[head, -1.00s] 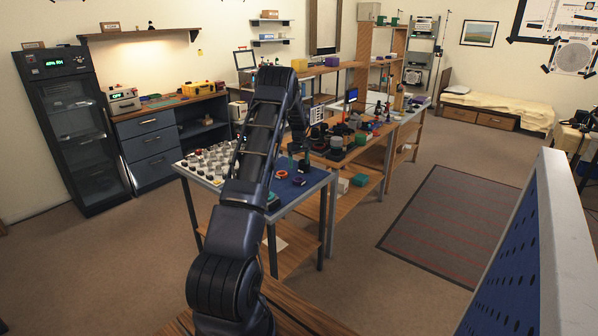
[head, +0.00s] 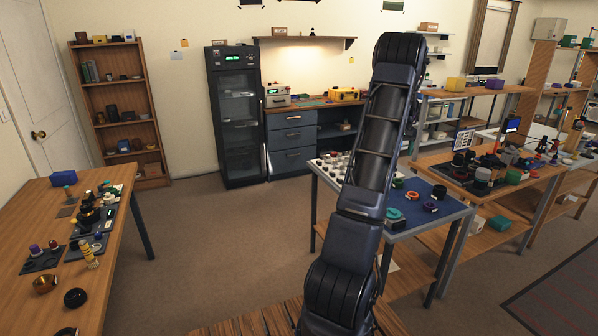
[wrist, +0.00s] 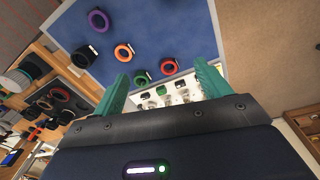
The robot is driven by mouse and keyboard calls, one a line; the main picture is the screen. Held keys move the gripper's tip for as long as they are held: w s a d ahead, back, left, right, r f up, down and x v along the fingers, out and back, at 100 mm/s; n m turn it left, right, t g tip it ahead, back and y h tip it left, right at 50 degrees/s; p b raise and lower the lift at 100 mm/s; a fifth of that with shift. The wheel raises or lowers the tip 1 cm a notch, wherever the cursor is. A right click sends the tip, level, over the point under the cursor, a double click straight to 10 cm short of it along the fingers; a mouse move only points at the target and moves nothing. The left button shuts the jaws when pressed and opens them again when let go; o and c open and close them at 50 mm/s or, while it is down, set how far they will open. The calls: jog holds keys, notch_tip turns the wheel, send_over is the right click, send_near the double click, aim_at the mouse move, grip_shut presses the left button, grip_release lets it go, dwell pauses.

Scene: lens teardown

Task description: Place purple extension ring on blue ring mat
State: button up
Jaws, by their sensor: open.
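The purple extension ring (wrist: 97,20) lies on the blue ring mat (wrist: 185,30) in the wrist view, near the upper left. In the head view a small purple ring (head: 430,207) shows on the blue surface (head: 458,208) of the small table, right of my arm. My gripper (wrist: 163,86) is open, with two teal fingers spread and nothing between them touching either finger. It is over the table, apart from the purple ring.
Orange (wrist: 124,52), black (wrist: 84,57), green (wrist: 142,78) and red (wrist: 169,66) rings lie near the purple one. A white tray (head: 332,166) of small parts adjoins the mat. The mat's right part is bare.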

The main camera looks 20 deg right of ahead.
jog(key=w+a+r, duration=0.1)
jog(key=a+r, duration=0.5)
jog(key=a, duration=0.4)
jog(key=w+a+r, duration=0.1)
jog(key=a+r, duration=0.4)
jog(key=a, duration=0.5)
jog(key=s+a+r+n+t, duration=0.1)
jog(key=s+a+r, duration=0.15)
jog(key=a, duration=0.65)
jog(key=s+a+r+t, duration=0.15)
jog(key=a+r, duration=0.25)
jog(key=a, duration=0.4)
jog(key=s+a+n, duration=0.1)
jog(key=s+a, duration=0.9)
jog(key=a, duration=0.4)
jog(key=s+a+f+t, duration=0.1)
jog(key=s+a, duration=0.3)
jog(key=s, duration=0.3)
jog(key=s+a+f, duration=0.2)
jog(key=s+a, duration=0.3)
jog(key=s, duration=0.2)
jog(key=shift+f+n+t+y, duration=0.3)
jog(key=shift+n+t, duration=0.05)
jog(key=shift+n, duration=0.05)
